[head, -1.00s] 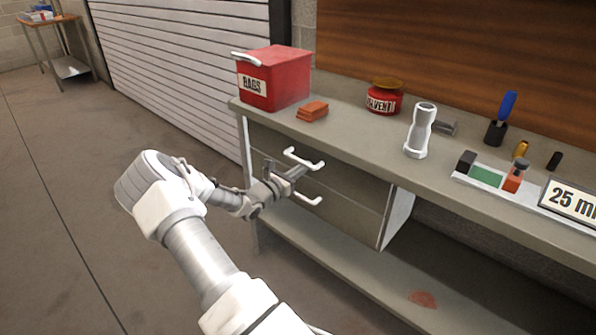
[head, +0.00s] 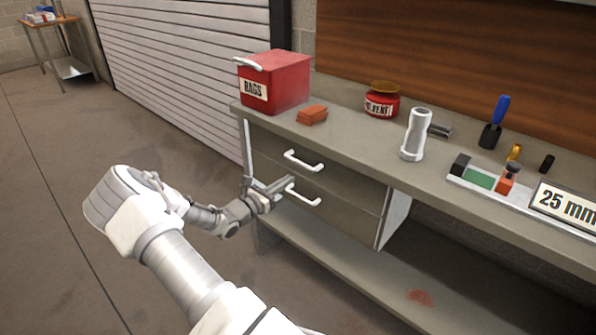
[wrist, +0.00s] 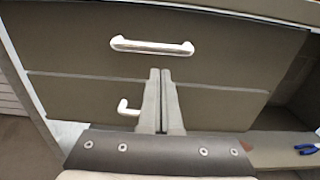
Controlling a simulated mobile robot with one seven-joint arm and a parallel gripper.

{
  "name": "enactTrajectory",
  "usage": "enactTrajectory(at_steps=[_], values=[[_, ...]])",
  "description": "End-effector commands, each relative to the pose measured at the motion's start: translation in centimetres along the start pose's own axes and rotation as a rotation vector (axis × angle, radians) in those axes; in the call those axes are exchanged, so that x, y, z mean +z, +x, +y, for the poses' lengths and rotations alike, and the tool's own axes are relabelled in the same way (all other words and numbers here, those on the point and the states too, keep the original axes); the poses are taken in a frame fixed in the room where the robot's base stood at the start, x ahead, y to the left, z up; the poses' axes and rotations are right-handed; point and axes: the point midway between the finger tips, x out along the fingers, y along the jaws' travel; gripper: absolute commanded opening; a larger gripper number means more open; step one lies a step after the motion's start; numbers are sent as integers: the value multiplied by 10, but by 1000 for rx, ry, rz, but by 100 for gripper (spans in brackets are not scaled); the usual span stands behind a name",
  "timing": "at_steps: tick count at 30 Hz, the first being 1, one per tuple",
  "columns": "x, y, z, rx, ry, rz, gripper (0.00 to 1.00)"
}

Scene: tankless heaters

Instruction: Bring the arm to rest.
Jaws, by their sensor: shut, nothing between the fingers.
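My gripper (head: 285,183) is shut and empty in front of the drawers under the workbench. In the wrist view its two fingers (wrist: 160,88) lie side by side with nothing between them. The upper drawer handle (head: 303,161) shows clear above the fingertips; it also shows in the wrist view (wrist: 152,46). The lower drawer handle (head: 303,196) is close beside the fingertips, and in the wrist view the fingers hide part of it. I cannot tell whether they touch it. Both drawers look closed.
On the workbench (head: 360,148) stand a red rags box (head: 280,82), an orange-red block (head: 312,115), a red solvent can (head: 381,100), a white fitting (head: 416,135) and a tray (head: 525,203). A lower shelf (head: 345,270) runs beneath. The floor at left is clear.

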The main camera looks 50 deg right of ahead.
Motion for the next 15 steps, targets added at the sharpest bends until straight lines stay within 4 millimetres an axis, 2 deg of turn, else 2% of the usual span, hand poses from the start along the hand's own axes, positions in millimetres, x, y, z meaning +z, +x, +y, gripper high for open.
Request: enactTrajectory(at_steps=[3,6,10,15], values=[[2,-26,0,2,-1,1,0],[2,-41,0,1,0,1,0],[0,-53,0,0,0,1,0],[0,-58,-1,-2,0,0,0]])
